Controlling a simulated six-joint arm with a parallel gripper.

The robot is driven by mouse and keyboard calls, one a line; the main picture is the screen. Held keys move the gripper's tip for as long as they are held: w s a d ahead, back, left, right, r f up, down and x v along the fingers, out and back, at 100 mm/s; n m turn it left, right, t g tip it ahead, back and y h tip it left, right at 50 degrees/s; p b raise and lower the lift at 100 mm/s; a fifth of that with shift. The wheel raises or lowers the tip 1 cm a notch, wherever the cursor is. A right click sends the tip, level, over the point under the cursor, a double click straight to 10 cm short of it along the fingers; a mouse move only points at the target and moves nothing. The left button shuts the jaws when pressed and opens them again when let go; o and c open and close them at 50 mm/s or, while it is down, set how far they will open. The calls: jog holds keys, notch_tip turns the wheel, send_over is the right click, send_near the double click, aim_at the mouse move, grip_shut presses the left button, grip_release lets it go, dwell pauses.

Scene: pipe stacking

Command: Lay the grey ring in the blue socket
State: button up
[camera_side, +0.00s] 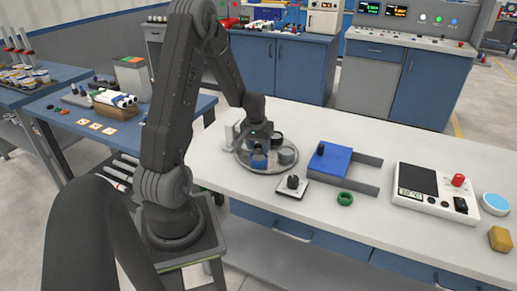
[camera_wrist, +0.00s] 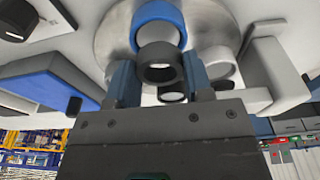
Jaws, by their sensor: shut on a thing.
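My gripper (camera_side: 258,140) is over the round metal tray (camera_side: 245,162) in the side view. In the wrist view my gripper (camera_wrist: 159,80) is shut on the dark grey ring (camera_wrist: 160,73), which sits between the two fingers with its opening visible. The blue socket (camera_wrist: 160,12) is a round blue cup on the tray; it also shows in the side view (camera_side: 259,161), just below the gripper. In the wrist view the ring overlaps the edge of the socket; I cannot tell whether they touch. In the side view the ring is hard to make out at the fingers.
A grey cup (camera_side: 288,156) and a dark cup (camera_side: 276,138) stand on the tray close to the gripper.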

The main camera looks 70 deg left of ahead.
jog(key=shift+f, duration=0.55)
jog(key=shift+f, duration=0.6)
jog(key=o, duration=1)
jog(key=shift+c, duration=0.2)
